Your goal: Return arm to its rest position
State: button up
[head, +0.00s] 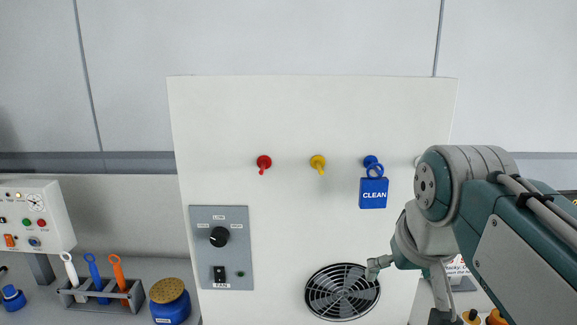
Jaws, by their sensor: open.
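My arm comes in from the right edge in the head view and bends at a large grey and teal joint. My gripper (407,291) hangs below that joint, in front of the lower right part of the white panel (290,115). One grey finger points left beside the round fan grille (342,291), and another part reaches down toward the bottom edge. The gripper is open, with nothing seen between its fingers. Its lower end is partly cut off by the frame.
A blue CLEAN tag (373,193) hangs on a blue hook. Red (264,163) and yellow (318,163) hooks are beside it. Orange-topped items (496,317) show lower right.

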jog(key=s+f, duration=0.4)
jog(key=f, duration=0.3)
jog(key=s+f, duration=0.4)
jog(key=f, duration=0.3)
jog(key=shift+s+f, duration=0.25)
jog(key=shift+f, duration=0.15)
